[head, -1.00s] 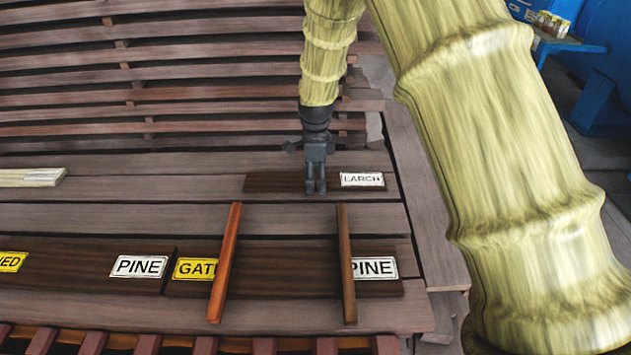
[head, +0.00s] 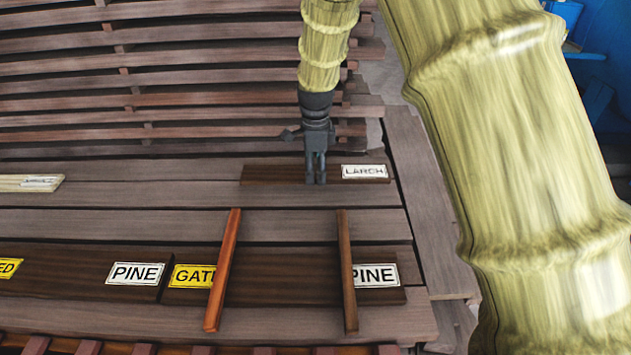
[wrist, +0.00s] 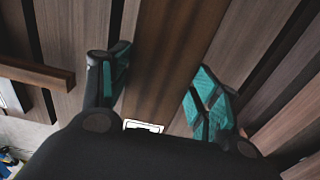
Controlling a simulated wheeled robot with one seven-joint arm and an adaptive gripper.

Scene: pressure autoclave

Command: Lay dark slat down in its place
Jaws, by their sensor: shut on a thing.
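The dark slat (head: 270,174) is a flat, dark brown board with a white LARCH label near its right end. My gripper (head: 316,182) points down and is shut on the slat around its middle. In the wrist view the slat (wrist: 168,65) runs between my two teal-padded fingers (wrist: 160,92), with part of a white label at its lower end. The slat lies parallel to the planks below it. I cannot tell how high it is above them.
Two narrow reddish sticks (head: 223,270) (head: 347,270) lie across a dark board labelled GATE and PINE (head: 281,277). Another dark PINE board (head: 75,265) lies to its left. A pale slat (head: 18,183) lies far left. Bare planks (head: 130,222) lie between.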

